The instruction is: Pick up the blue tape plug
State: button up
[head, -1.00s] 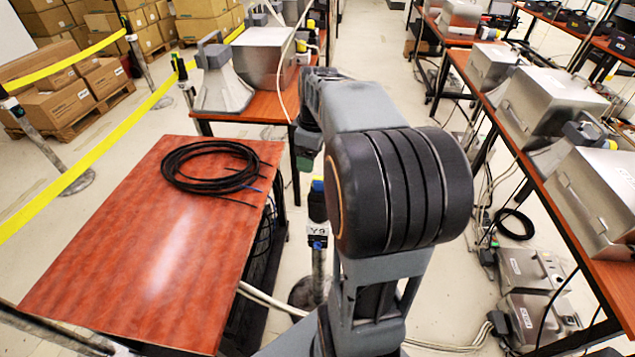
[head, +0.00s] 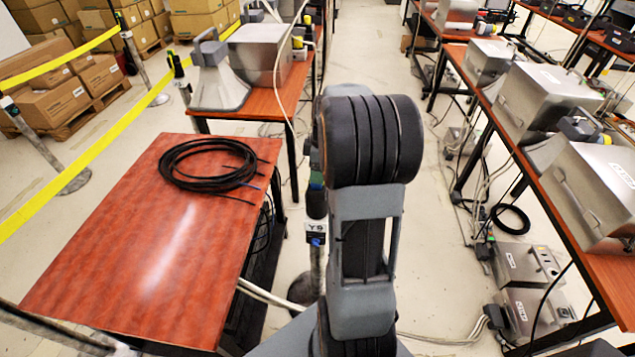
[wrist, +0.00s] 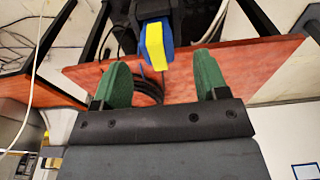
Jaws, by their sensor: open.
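A blue plug with a yellow front face (wrist: 156,46) shows in the wrist view at the top of a dark post. My gripper (wrist: 162,64) has two green fingers, spread wide and empty. The plug lies beyond and roughly between the fingertips, slightly left of centre, and I see no contact. In the head view, the black post (head: 316,205) with the Y9 label stands right of the near table. My arm hides its top and most of my gripper there. A small blue part (head: 316,241) shows below the label.
A reddish table (head: 130,250) with a coil of black cable (head: 207,183) stands left of the post. Another table (head: 265,103) behind holds a grey horn and a metal box. Yellow barrier tape (head: 70,175) runs at far left. Metal boxes line a table on the right.

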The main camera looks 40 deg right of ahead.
jog(key=shift+w+a+f, duration=0.1)
jog(key=shift+w+f, duration=0.05)
jog(key=shift+f, duration=0.95)
jog(key=shift+w+f, duration=0.1)
jog(key=shift+f, duration=1)
jog(key=shift+c, duration=0.3)
jog(key=c, duration=1)
jog(key=shift+o, duration=0.2)
jog(key=shift+r, duration=0.15)
